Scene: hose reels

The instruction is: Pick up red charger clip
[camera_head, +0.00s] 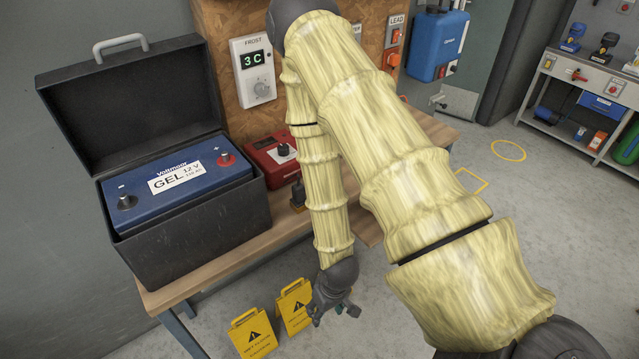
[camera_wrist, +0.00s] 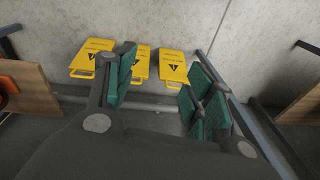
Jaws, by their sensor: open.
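My gripper (camera_head: 333,310) hangs low in front of the workbench's front edge, beside the yellow warning signs in the head view. In the wrist view its green-padded fingers (camera_wrist: 163,95) are spread apart with nothing between them. I cannot make out a red charger clip in either view; my arm covers part of the bench. A red charger box (camera_head: 268,162) with a dark knob sits on the bench, right of the battery case. The blue gel battery (camera_head: 170,188) sits in the open black case and has a red terminal (camera_head: 226,159) and a dark terminal.
The wooden workbench (camera_head: 235,252) carries the black case (camera_head: 195,228). Yellow warning signs (camera_head: 252,334) stand on the floor below it and also show in the wrist view (camera_wrist: 93,58). A frost thermostat (camera_head: 254,72) hangs behind.

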